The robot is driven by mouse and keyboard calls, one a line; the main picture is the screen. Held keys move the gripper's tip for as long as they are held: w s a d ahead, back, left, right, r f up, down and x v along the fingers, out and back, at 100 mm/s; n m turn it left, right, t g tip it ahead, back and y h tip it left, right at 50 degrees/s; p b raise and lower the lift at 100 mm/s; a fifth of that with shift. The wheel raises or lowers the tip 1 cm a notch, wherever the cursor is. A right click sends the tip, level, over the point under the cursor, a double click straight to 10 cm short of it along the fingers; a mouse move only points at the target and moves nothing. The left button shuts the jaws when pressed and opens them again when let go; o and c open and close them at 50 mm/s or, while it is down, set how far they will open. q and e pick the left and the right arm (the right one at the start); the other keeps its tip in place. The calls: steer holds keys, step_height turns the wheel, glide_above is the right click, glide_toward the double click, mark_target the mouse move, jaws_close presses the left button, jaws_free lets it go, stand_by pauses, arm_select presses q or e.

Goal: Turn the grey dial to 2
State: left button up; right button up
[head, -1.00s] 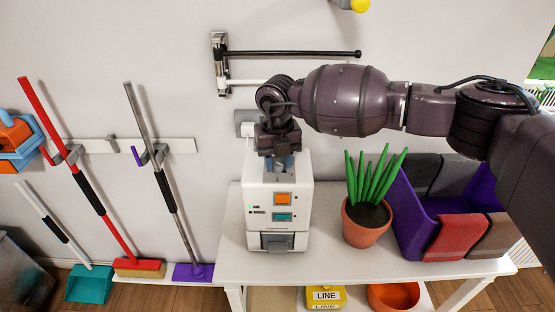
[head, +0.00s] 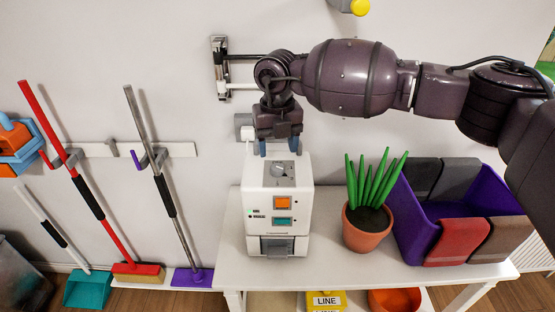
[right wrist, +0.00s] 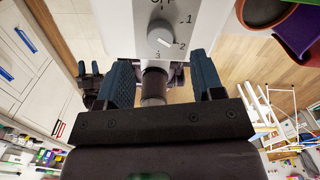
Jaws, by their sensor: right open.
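The grey dial (head: 281,170) is on the top panel of the white box-shaped unit (head: 262,208) on the white table. A pale line on the dial seems to point to the lower right, towards the 2. My right gripper (head: 280,149) is open and empty, just above and behind the dial, fingers pointing down. Its two blue fingers also show in the right wrist view (right wrist: 161,62), apart from the dial. My left gripper is not in view.
A potted plant (head: 367,226) and a purple bin (head: 414,222) stand right of the unit. A wall rail with a black bar (head: 238,57) is behind my right wrist. Brooms (head: 90,195) hang at the left. The table front beside the unit is clear.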

mark_target(278, 167)
steer(key=shift+r, duration=2.65)
